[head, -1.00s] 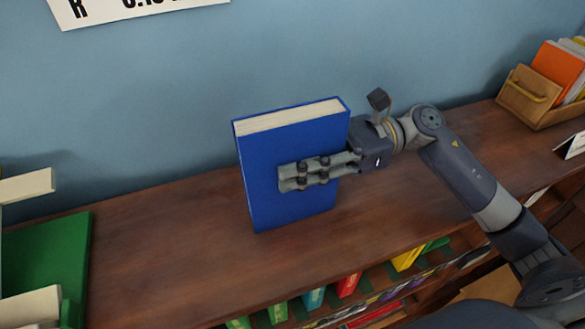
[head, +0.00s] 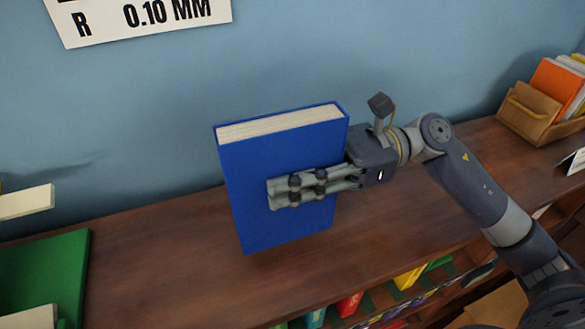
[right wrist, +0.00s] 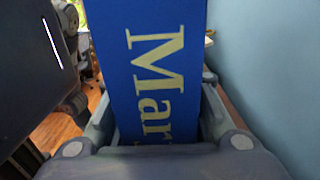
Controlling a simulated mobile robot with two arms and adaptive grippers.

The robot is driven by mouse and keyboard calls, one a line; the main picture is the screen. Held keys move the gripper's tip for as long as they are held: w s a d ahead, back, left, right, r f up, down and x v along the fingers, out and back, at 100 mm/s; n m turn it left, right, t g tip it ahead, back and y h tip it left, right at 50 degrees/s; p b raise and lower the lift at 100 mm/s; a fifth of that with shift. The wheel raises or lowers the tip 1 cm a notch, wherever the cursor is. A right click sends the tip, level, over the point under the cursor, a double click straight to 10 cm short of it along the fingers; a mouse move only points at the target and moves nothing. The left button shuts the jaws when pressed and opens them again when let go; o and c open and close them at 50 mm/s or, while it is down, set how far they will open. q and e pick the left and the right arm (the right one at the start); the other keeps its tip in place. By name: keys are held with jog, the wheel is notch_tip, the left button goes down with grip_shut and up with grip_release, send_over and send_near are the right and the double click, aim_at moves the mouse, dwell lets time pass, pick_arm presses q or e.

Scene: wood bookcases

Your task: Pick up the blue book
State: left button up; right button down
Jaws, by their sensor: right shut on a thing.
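The blue book (head: 262,168) stands upright, slightly tilted in the picture, in the middle of the head view, with its white page edges facing up. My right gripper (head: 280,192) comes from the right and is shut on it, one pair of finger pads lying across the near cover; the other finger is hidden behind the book. In the right wrist view the book's blue spine (right wrist: 150,70) with yellow lettering fills the space between the fingers. Whether its lower edge touches the shelf top is hard to tell. My left gripper is not in view.
The wooden shelf top (head: 150,270) is mostly bare around the book. A green book (head: 45,272) lies at the left. A wooden box (head: 527,115) with books stands at the far right. Colored books (head: 348,303) fill the shelf below. A blue wall with a sign (head: 145,15) rises behind.

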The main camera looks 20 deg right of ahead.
jog(key=s+a+r+p, duration=0.1)
jog(key=s+a+p, duration=0.4)
jog(key=s+a, duration=0.3)
jog(key=shift+s+a+r, duration=0.3)
jog(key=shift+s+a, duration=0.05)
jog(key=shift+s, duration=0.6)
jog(key=shift+s+f, duration=0.1)
jog(key=shift+f, duration=0.05)
